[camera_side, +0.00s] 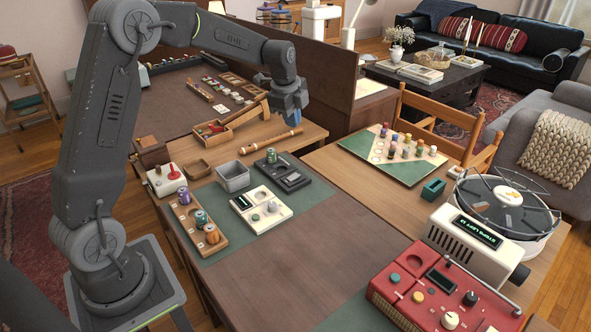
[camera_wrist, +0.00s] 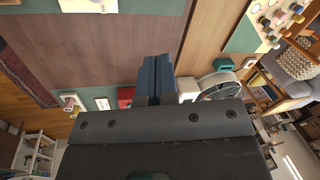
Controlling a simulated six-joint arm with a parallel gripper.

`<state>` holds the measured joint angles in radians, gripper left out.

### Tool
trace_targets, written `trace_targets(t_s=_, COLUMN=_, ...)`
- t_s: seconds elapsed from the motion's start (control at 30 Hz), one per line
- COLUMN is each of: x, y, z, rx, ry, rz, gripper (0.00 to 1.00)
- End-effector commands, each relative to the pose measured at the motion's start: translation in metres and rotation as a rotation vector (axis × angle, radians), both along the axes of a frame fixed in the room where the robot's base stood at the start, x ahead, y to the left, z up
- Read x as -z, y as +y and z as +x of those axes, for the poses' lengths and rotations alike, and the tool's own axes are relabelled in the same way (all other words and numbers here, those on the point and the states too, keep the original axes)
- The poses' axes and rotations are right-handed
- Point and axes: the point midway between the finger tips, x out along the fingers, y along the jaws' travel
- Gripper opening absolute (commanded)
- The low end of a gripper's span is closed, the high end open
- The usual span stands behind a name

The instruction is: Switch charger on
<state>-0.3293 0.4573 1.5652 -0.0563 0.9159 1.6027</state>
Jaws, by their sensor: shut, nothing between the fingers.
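No label marks the charger. A black unit (camera_side: 291,182) with a round well and a green-topped cylinder (camera_side: 271,156) lies below and in front of the gripper. A white unit (camera_side: 262,222) with a small display and knobs lies nearer. I cannot tell which is the charger or make out its switch state. The gripper touches neither.
A grey bin (camera_side: 233,184), a wooden rack of cylinders (camera_side: 188,236) and a white box with a red knob (camera_side: 156,187) stand nearby. A wooden flute (camera_side: 270,143) lies behind. A red radio-like unit (camera_side: 394,307) is front right. The brown tabletop centre (camera_side: 290,270) is clear.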

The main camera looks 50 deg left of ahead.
Motion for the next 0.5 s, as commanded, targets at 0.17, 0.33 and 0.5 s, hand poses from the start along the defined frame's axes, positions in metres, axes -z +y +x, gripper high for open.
trace_targets(t_s=0.17, x=0.049, y=0.036, z=0.026, rx=0.172, ry=0.045, rz=0.019, gripper=0.0)
trace_targets(t_s=0.33, x=0.078, y=0.055, z=0.037, rx=0.282, ry=0.064, rz=0.03, gripper=0.0)
trace_targets(t_s=0.5, x=0.087, y=0.062, z=0.04, rx=0.322, ry=0.07, rz=0.033, gripper=0.0)
